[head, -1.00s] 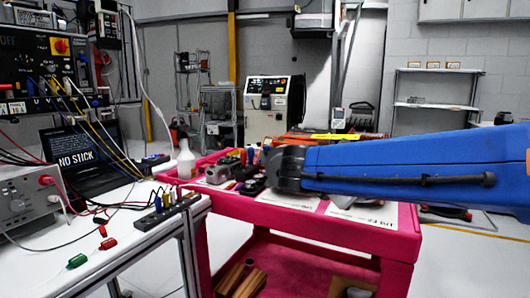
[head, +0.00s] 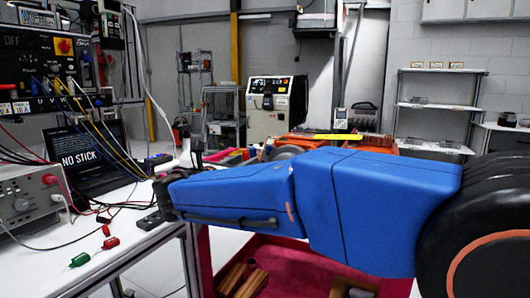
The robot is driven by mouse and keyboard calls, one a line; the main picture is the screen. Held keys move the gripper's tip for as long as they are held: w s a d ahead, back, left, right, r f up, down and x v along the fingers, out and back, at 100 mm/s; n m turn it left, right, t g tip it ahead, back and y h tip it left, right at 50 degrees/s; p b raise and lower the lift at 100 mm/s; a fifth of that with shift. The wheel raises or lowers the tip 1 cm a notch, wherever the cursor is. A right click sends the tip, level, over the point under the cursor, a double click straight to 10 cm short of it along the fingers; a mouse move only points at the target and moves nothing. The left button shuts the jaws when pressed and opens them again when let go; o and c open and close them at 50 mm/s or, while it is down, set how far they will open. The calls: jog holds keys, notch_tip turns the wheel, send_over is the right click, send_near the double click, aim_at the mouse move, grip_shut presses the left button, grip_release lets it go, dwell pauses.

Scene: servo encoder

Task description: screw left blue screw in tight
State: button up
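No blue screw can be made out in the head view. My blue arm reaches in from the right and ends in a dark joint over the right edge of the white workbench (head: 130,237). My gripper's fingers do not show; they are out of sight beyond or behind that joint. A dark strip-shaped block (head: 150,220) lies on the bench just under the arm's end, partly hidden by it. I cannot tell whether the arm touches it.
A red plug (head: 110,243) and a green plug (head: 79,260) lie at the bench front. A laptop (head: 84,158), a grey instrument (head: 32,197) and loose cables crowd the bench's left. A pink cart (head: 270,258) stands to the right, largely behind my arm.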

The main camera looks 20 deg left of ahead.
aim_at(268, 149)
jog(key=w, duration=0.9)
jog(key=w+d, duration=0.1)
jog(key=w, duration=0.4)
jog(key=shift+d, duration=0.1)
grip_shut()
